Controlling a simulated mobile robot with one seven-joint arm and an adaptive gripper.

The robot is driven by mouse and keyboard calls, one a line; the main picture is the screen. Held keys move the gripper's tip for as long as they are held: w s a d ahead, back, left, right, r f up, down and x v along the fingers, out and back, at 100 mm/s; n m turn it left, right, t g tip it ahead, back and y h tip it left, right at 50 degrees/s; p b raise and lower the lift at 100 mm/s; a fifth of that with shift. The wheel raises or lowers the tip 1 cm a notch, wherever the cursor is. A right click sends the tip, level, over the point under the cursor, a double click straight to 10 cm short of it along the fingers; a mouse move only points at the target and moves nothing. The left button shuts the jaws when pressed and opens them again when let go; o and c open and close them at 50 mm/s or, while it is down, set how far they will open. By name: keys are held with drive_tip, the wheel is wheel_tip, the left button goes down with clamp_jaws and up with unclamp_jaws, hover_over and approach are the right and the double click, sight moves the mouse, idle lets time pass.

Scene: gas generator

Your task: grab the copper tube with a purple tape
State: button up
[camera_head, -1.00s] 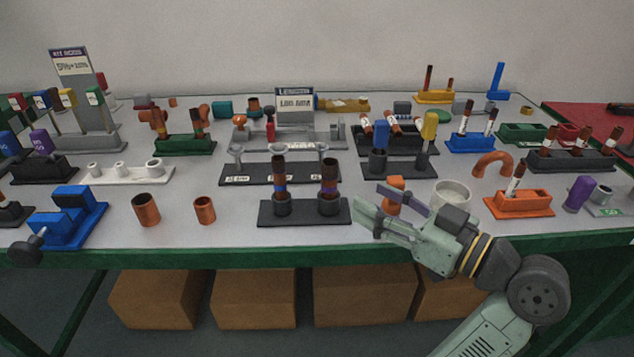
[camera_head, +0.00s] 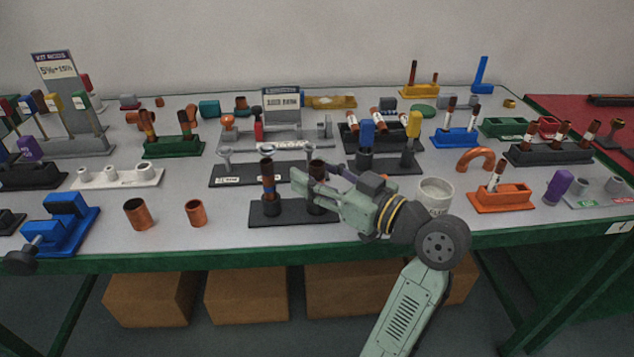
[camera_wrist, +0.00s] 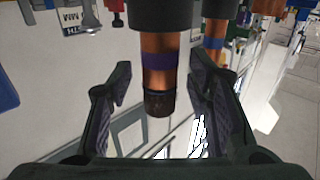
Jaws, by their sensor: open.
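The copper tube with purple tape (camera_wrist: 158,62) stands in the right socket of a black two-socket holder (camera_head: 280,222). In the head view only its dark upper end (camera_head: 317,167) shows clearly; my gripper hides the tape. My gripper (camera_head: 314,177) is open at this tube, with a finger to each side of it. In the wrist view, which looks upside down, the tube lies between the two open fingers (camera_wrist: 160,98), with gaps on both sides. A second copper tube with blue tape (camera_head: 268,185) stands in the left socket; it also shows in the wrist view (camera_wrist: 214,45).
A white cup (camera_head: 435,193) and an orange holder (camera_head: 500,200) are to the right. A dark rack (camera_head: 262,172) stands close behind the black holder.

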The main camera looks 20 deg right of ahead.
clamp_jaws()
idle(0.5)
